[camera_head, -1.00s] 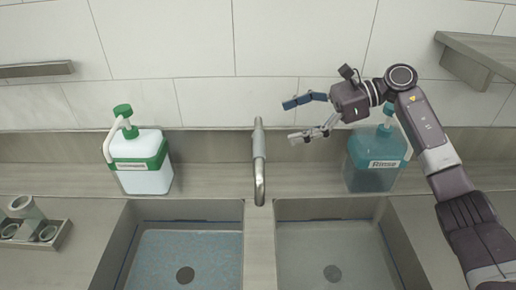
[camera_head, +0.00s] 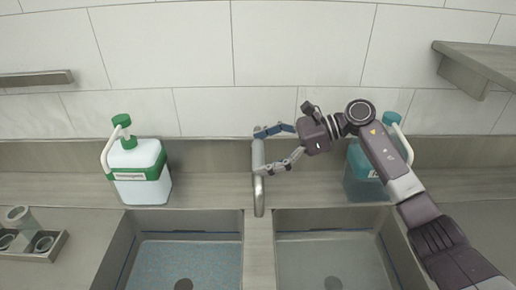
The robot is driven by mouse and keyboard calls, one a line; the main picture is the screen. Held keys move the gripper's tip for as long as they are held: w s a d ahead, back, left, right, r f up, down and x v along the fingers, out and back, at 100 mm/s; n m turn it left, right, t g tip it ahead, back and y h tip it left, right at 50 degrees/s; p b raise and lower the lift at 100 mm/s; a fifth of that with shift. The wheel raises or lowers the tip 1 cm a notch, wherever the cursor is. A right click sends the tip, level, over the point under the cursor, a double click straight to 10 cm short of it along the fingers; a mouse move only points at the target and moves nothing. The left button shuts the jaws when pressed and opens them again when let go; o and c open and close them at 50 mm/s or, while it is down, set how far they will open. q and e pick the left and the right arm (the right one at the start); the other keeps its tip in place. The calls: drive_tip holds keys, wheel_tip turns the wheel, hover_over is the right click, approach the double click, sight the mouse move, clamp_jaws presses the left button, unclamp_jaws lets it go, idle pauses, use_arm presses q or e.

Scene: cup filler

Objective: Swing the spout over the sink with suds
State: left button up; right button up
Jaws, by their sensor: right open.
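The metal spout (camera_head: 258,190) stands at the middle of the back ledge, and its bent end points forward over the divider between two sinks. The left sink (camera_head: 190,257) has a bluish, speckled surface that looks like suds. The right sink (camera_head: 325,257) has a plain grey surface. My right gripper (camera_head: 262,150) is open at the spout's upright part, with one finger at its upper end and the other lower down at its right side. I cannot tell whether the fingers touch it. My left gripper is not in view.
A white bottle with a green pump (camera_head: 138,172) stands left of the spout. A teal bottle (camera_head: 362,180) stands at the right, partly behind my right arm. A tray with cups (camera_head: 45,256) is at the far left. A shelf (camera_head: 480,62) juts out at upper right.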

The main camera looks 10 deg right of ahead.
drive_tip(key=shift+c, duration=0.2)
drive_tip(key=c, duration=1.6)
drive_tip(key=shift+a+f, duration=0.1)
drive_tip(key=shift+c, duration=0.2)
